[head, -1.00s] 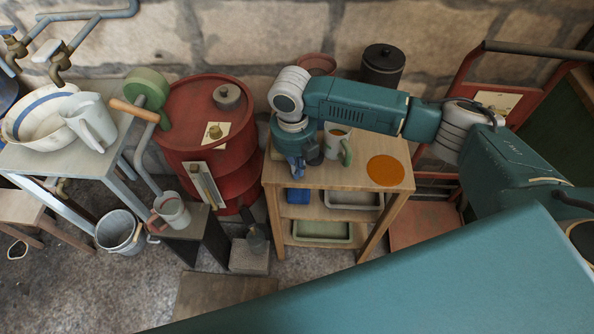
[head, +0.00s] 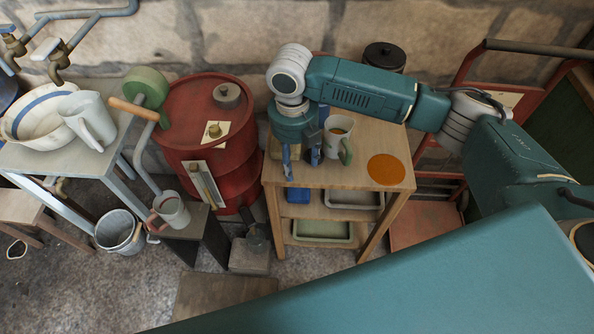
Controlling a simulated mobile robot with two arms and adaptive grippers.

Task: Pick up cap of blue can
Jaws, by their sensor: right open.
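My right gripper (head: 301,162) hangs fingers down over the left part of the wooden cart's top (head: 355,178), left of a mug (head: 338,138). Its blue fingers are apart, and I see nothing held between them. A small blue object (head: 298,195) lies on the shelf below; it may be the blue can, but only part shows. I cannot make out a cap; the gripper and arm hide the back left of the cart top. My left gripper is not in view.
The mug stands close to the right finger. An orange disc (head: 386,169) lies on the cart top's right side. Trays (head: 322,230) sit on the lower shelves. A red barrel (head: 222,140) stands left of the cart, and a dark lidded pot (head: 384,56) behind it.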

